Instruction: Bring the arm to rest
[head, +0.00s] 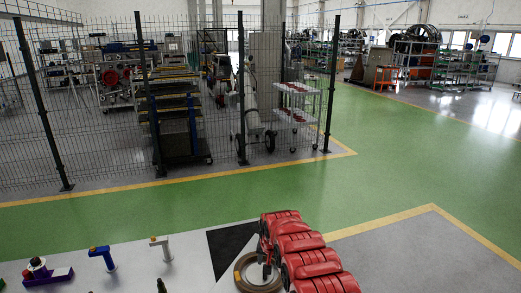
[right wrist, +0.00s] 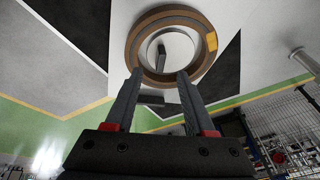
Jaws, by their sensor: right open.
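My right gripper (right wrist: 159,73) shows in the right wrist view with its two grey fingers apart and nothing seen held between them. A brown-tan ring (right wrist: 130,52) with a yellow patch lies on a white surface beyond the fingertips, with a grey upright piece (right wrist: 161,57) seen inside its opening. The fingertips overlap the ring's near rim in this view; I cannot tell whether they touch it. In the head view the ring (head: 243,284) is at the bottom centre, partly hidden by my red right arm. My left gripper is not in view.
On the white surface at lower left are a purple holder (head: 61,274), a blue-handled tool (head: 100,252), a grey tool (head: 161,241) and a dark green piece (head: 161,286). A black patch (head: 228,243) lies behind the ring. Mesh fencing (head: 95,150) stands beyond the clear green floor (head: 400,165).

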